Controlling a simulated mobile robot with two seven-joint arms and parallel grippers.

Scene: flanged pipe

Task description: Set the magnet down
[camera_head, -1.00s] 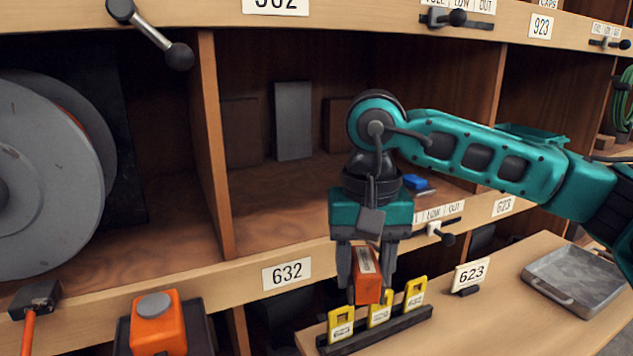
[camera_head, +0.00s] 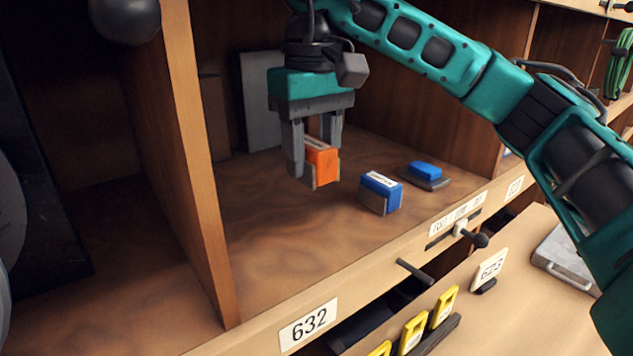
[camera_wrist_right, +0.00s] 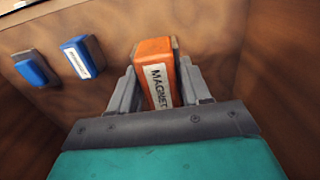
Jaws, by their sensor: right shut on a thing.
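The magnet is an orange block (camera_head: 322,163) with a white label and a grey end. It is in the middle of the head view, inside the wooden shelf compartment. My right gripper (camera_head: 316,158) points down and is shut on it. The magnet appears a little above the shelf floor (camera_head: 265,240); I cannot tell the exact gap. In the right wrist view the orange magnet (camera_wrist_right: 156,72) sits between the two grey fingers, its label reading "MAGNET". My left gripper is not in view.
A blue block with a white label (camera_head: 381,193) stands right of the magnet, and a smaller blue piece on a dark base (camera_head: 427,174) lies farther right. A grey plate (camera_head: 261,100) leans at the back. A wooden divider (camera_head: 190,150) bounds the left. Bare floor lies in front.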

